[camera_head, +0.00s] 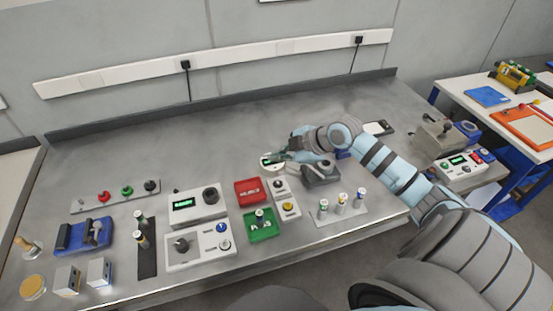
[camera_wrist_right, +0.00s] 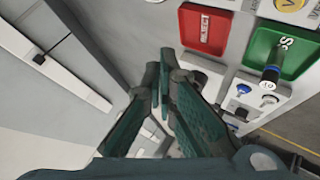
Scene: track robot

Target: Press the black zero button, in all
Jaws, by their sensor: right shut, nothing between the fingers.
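A small white panel (camera_head: 284,196) on the bench carries a black button (camera_head: 278,184) above a yellow one (camera_head: 288,207). Its lettering is too small to read, so I cannot confirm which is zero. My right gripper (camera_head: 270,161) is over a round white dish-like thing behind this panel, with its fingers shut and empty. It appears apart from the black button. The shut teal fingers also show in the wrist view (camera_wrist_right: 160,88), where I cannot make out the black button. My left gripper is out of view.
A red tray (camera_head: 239,188) and a green tray (camera_head: 250,236) lie left of the panel. A white display box (camera_head: 181,217) with a black knob stands farther left. A rack with several vials (camera_head: 318,219) is to the right. The rear bench is mostly clear.

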